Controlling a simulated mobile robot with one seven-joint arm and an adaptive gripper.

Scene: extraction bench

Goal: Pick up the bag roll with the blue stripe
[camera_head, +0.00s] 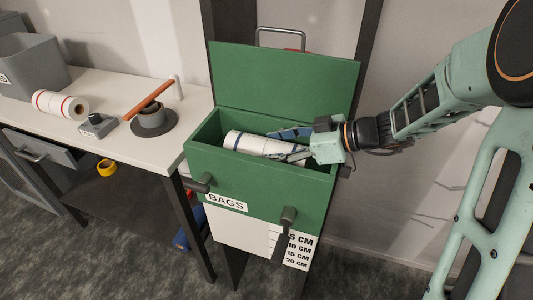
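The white bag roll with the blue stripe (237,140) lies inside the open green box (222,178) marked BAGS. A dark blue band shows near its left end. My gripper (287,145) reaches into the box from the right. Its two fingers lie spread along the far and near sides of the roll's right part. I cannot tell whether they press on the roll. The right end of the roll is partly hidden by the gripper.
The green lid (285,82) stands open behind the box. On the white bench (145,80) at the left are a white roll with red stripes (60,104), a grey bin (35,68), a small grey block (97,125) and a dark cup holding an orange-brown stick (148,99).

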